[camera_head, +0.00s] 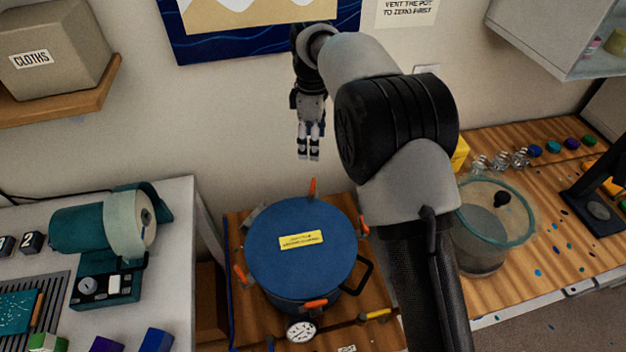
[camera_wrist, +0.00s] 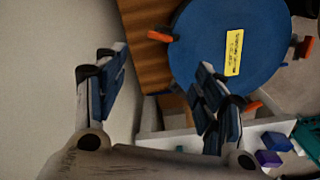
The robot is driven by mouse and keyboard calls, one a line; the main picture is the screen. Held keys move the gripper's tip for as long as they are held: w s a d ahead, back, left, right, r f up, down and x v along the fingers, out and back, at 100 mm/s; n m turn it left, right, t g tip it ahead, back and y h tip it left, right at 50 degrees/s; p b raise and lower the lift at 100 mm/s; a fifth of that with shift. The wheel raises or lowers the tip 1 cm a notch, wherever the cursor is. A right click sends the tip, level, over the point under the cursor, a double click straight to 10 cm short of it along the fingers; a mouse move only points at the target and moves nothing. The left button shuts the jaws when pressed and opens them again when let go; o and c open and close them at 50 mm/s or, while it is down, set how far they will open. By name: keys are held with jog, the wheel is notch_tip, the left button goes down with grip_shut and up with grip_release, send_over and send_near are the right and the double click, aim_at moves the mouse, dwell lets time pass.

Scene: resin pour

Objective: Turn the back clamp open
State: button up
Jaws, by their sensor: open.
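The pressure pot has a round blue lid (camera_head: 300,262) with a yellow label, and several orange-handled clamps around its rim. The back clamp (camera_head: 313,187) is at the lid's far edge, its orange handle pointing up in the picture. In the wrist view the back clamp (camera_wrist: 160,36) shows at the lid's left edge. My gripper (camera_head: 308,157) is open and empty, pointing down. In the head view it appears just above the back clamp, apart from it. In the wrist view its fingers (camera_wrist: 160,78) are spread, with the clamp beyond them.
The wall is close behind my gripper. Other clamps sit at the lid's left (camera_head: 240,275), right (camera_head: 363,226) and front (camera_head: 314,304). A black handle (camera_head: 362,275) and a gauge (camera_head: 301,330) stick out from the pot. A teal compressor (camera_head: 105,275) stands on the left bench.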

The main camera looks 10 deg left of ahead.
aim_at(313, 183)
notch_tip(313, 183, down, 16)
jog(key=b, duration=0.4)
jog(key=shift+c, duration=0.4)
jog(key=c, duration=1)
